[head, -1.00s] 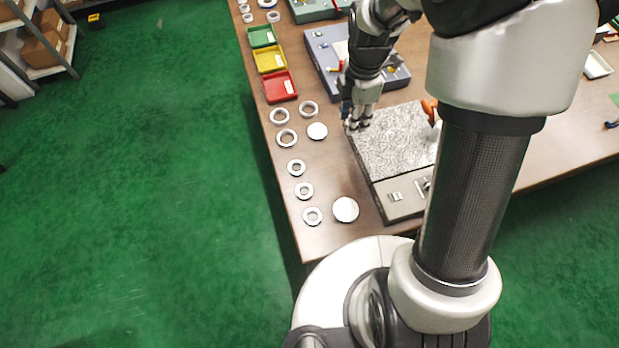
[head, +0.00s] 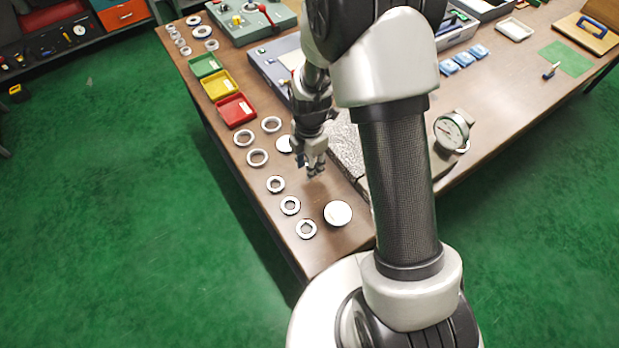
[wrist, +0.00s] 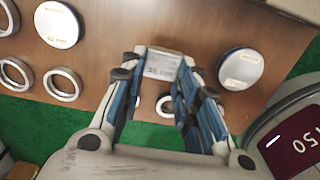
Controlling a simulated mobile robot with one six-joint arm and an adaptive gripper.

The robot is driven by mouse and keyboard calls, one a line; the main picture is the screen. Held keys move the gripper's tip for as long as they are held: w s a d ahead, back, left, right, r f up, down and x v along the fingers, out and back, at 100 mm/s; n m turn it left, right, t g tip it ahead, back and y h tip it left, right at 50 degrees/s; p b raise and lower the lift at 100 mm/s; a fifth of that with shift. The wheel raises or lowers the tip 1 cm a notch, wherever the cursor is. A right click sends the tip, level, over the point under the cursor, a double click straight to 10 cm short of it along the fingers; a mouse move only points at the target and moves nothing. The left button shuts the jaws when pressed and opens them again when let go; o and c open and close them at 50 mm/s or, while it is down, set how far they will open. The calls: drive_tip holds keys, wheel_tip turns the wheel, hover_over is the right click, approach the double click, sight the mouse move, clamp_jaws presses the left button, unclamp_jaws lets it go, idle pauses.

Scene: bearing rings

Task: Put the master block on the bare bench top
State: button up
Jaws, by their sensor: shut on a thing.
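My gripper (head: 315,172) is over the brown bench top (head: 333,262), left of the granite plate (head: 344,140). In the wrist view my gripper (wrist: 160,85) is shut on the master block (wrist: 163,64), a small pale metal block with printed marks between the blue-sided fingers. The block is too small and covered to make out in the head view. I cannot tell whether it touches the wood or hangs just above it.
Several metal rings (head: 275,184) lie to the left. A pale disc (head: 338,213) lies nearer the front, another disc (head: 284,144) behind my gripper. Red (head: 236,110), yellow and green trays line the left edge. A dial gauge (head: 452,131) stands right of my arm.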

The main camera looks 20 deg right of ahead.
wheel_tip(320, 180, down, 6)
drive_tip(key=shift+b, duration=0.8)
drive_tip(key=shift+r, duration=0.1)
drive_tip(key=o, duration=0.6)
drive_tip(key=shift+f, duration=0.2)
drive_tip(key=o, duration=0.5)
drive_tip(key=shift+r, duration=0.1)
